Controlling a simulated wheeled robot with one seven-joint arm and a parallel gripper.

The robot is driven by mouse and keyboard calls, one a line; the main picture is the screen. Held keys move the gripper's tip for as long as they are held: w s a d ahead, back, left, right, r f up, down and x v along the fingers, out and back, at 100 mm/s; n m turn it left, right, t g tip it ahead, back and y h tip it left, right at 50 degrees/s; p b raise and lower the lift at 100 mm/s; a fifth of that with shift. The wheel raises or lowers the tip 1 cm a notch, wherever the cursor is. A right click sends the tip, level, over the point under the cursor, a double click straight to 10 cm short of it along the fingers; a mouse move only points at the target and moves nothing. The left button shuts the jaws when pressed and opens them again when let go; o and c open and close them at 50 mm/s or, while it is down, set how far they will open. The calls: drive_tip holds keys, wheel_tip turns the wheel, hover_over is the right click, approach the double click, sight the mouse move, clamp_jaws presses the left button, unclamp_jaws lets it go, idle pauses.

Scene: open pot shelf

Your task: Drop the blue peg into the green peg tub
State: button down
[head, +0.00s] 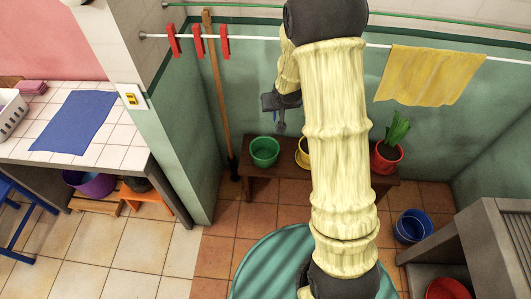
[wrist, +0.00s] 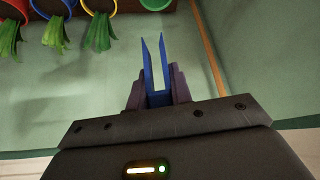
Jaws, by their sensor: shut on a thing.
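My gripper (head: 281,104) is shut on the blue peg (wrist: 149,72). The peg's two prongs stick out of the jaws in the wrist view, and it hangs down below the jaws in the head view (head: 281,127). The green peg tub (head: 264,150) stands at the left end of the low brown bench and looks empty. In the head view the peg hangs above the bench, a little right of the tub's middle. Part of the tub shows at the top edge of the wrist view (wrist: 155,4), beyond the prongs. The wrist picture is upside down.
The brown bench (head: 256,184) also bears a yellow pot (head: 302,158), partly hidden by my arm, and a red pot (head: 387,158) with a plant. Several red pegs (head: 197,40) and a yellow cloth (head: 425,75) hang on the rail. A broom handle (head: 217,85) leans left of the tub.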

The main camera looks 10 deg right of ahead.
drive_tip(key=s+f, duration=0.4)
drive_tip(key=f, duration=0.5)
drive_tip(key=s+f, duration=0.5)
drive_tip(key=f, duration=0.4)
drive_tip(key=shift+s, duration=0.2)
drive_tip(key=shift+d, duration=0.1)
